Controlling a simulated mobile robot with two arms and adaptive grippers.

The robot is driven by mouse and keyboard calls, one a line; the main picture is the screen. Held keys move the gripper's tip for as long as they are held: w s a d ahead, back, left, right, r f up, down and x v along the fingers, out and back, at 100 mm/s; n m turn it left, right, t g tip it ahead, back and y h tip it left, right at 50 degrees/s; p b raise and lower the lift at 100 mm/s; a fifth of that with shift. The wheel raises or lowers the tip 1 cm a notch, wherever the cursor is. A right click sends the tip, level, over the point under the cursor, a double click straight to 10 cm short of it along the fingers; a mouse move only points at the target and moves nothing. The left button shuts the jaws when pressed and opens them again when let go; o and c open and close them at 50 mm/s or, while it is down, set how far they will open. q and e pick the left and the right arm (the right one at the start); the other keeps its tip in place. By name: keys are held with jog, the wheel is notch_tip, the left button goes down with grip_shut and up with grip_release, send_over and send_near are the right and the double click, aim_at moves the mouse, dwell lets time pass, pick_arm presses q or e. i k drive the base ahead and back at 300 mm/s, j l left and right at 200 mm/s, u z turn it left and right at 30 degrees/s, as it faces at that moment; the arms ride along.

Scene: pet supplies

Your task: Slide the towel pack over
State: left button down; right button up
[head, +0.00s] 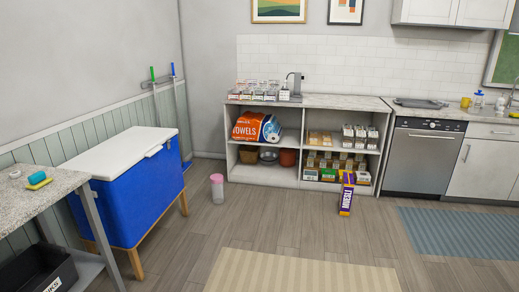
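The towel pack (249,127) is an orange and white pack marked "TOWELS", with a blue round end on its right. It lies on the upper left shelf of the open shelf unit (302,145) at the back wall. It fills much of that compartment's width, with a small gap to the divider on its right. Neither of my grippers is in the head view.
A blue cooler (135,200) stands at left, near a grey table (45,190). Striped rugs (300,272) lie in front.

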aim_at(251, 127)
jog(key=i, duration=4.8)
jog(key=i+z, duration=0.1)
jog(key=i, duration=0.45)
jog(key=i+j+z, duration=0.1)
jog(key=i, duration=0.45)
jog(key=i+j+z, duration=0.1)
jog(key=i, duration=0.45)
